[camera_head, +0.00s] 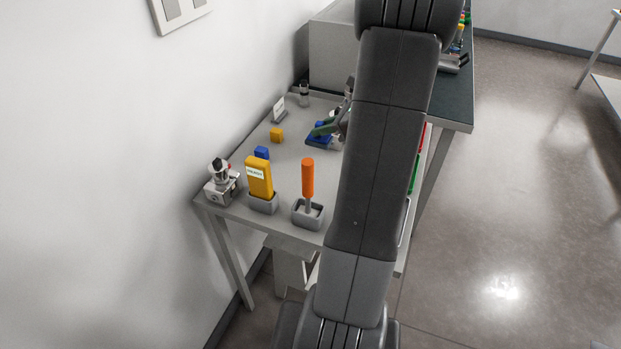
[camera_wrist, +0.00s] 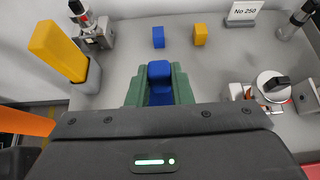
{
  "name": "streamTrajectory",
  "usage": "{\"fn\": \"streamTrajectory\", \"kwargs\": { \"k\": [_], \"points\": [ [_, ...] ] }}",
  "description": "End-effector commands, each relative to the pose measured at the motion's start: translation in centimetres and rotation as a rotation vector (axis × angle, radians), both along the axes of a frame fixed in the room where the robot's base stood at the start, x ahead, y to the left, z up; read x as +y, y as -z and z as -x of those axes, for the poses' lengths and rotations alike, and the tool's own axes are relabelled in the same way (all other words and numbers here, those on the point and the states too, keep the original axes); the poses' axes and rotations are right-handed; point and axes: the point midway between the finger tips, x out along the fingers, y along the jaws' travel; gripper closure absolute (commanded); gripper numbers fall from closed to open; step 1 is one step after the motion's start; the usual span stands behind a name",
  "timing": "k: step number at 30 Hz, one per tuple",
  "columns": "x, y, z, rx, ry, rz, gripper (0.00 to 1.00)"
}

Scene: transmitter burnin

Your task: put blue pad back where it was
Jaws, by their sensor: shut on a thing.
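A blue pad (camera_wrist: 159,72) sits between the green fingers of my gripper (camera_wrist: 158,86) in the wrist view. The gripper is shut on it, and the fingers hide part of its sides. In the head view the blue pad (camera_head: 318,141) shows at the green gripper (camera_head: 326,130), over the middle of the grey table (camera_head: 290,160). I cannot tell whether the pad touches the table. A smaller blue block (camera_wrist: 158,37) stands apart, beyond the gripper, beside a yellow block (camera_wrist: 200,35); the blue block (camera_head: 262,152) is near the table's left side in the head view.
A yellow handheld device (camera_head: 260,178) and an orange-handled tool (camera_head: 308,177) stand in grey holders at the near edge. A metal fixture (camera_head: 221,184) is at the left corner. A white sign (camera_wrist: 243,11) stands at the back.

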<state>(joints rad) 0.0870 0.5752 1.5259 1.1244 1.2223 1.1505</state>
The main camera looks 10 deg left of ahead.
Motion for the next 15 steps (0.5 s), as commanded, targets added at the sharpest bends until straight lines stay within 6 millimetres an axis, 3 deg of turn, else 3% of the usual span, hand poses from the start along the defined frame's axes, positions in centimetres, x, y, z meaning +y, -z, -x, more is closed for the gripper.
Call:
{"fn": "streamTrajectory", "kwargs": {
  "k": [15],
  "points": [
    [0.0,7.4,0.0,0.002,0.002,-0.001,1.00]
  ]
}}
